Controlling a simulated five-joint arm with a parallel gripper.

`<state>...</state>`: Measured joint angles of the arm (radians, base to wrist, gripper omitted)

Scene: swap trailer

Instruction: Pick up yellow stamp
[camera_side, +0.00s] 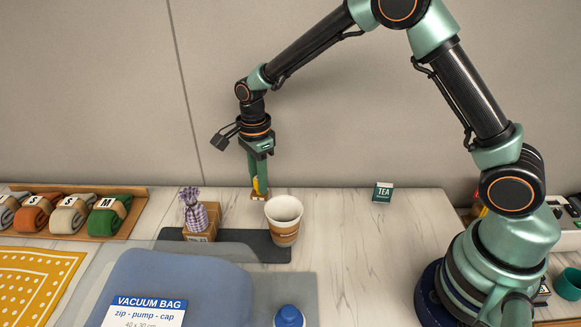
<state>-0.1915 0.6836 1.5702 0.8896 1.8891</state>
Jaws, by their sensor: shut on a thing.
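The yellow stamp (259,190) is a small yellow piece with a wooden-looking base, seen near the back edge of the table behind the paper cup. My gripper (259,182) points straight down and is shut on the stamp. The stamp's base is at or just above the table top; I cannot tell whether it touches. The fingers partly hide the stamp.
A white paper cup (284,213) with a brown sleeve stands close in front of the stamp. A tea box (383,192) stands right. A blue vacuum bag (190,272) lies in front.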

